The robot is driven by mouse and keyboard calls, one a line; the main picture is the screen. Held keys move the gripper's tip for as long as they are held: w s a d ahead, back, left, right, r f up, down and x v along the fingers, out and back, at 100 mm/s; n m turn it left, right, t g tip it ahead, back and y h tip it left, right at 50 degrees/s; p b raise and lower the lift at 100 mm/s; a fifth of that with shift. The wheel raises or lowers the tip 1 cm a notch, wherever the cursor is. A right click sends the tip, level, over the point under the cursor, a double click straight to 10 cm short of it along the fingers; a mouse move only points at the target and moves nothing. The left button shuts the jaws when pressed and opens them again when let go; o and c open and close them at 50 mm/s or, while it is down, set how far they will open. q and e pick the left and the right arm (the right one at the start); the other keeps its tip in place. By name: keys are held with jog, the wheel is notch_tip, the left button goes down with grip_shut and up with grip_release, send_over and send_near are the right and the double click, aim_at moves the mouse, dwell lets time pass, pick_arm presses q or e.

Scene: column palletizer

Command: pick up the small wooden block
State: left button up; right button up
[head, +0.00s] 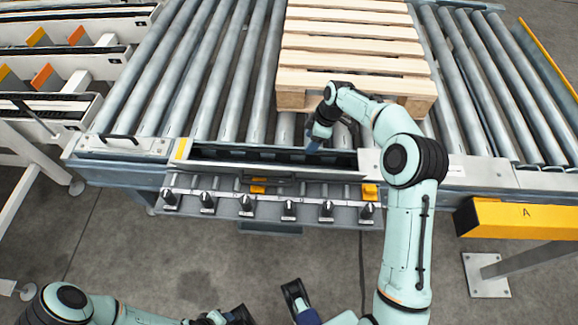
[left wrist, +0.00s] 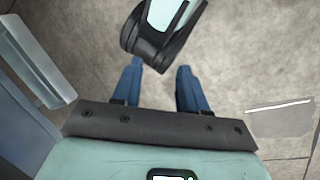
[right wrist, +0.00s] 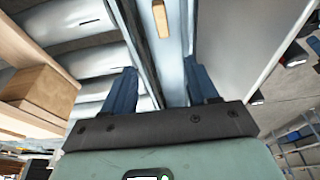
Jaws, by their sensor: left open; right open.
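The small wooden block (right wrist: 160,18) shows in the right wrist view as a narrow tan piece near the top edge, in a long grey channel. It lies beyond my right gripper's fingertips (right wrist: 159,72), roughly between their lines, and apart from them. In the head view I cannot make out the block. There my right gripper (head: 313,143) points down over the dark slot at the front of the roller conveyor, open and empty. My left gripper (left wrist: 157,72) is open and empty above the concrete floor in the left wrist view.
A wooden pallet (head: 350,55) sits on the conveyor rollers (head: 245,75) just behind my right gripper. The slot's metal walls are close around the fingers. A rail with several black knobs (head: 245,203) runs in front. A yellow beam (head: 515,218) is at the right.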

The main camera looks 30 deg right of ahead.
jog(key=b+x, duration=0.1)
jog(key=x, duration=0.3)
jog(key=b+x, duration=0.2)
jog(key=x, duration=0.2)
jog(key=s+d+b+x, duration=0.1)
jog(key=x, duration=0.3)
jog(key=shift+f, duration=0.55)
jog(key=b+x, duration=0.1)
jog(key=x, duration=0.4)
jog(key=shift+w+a+b, duration=0.1)
jog(key=shift+a+b, duration=0.05)
jog(key=shift+b, duration=0.15)
pick_arm(q)
jog(key=w+a+f+t+y, duration=0.1)
jog(key=w+a+f+t, duration=0.1)
jog(key=w+f, duration=0.5)
jog(key=shift+w+a+n+t, duration=0.25)
jog(key=shift+a+n+t, duration=0.05)
jog(key=shift+a, duration=0.5)
pick_arm(e)
grip_shut()
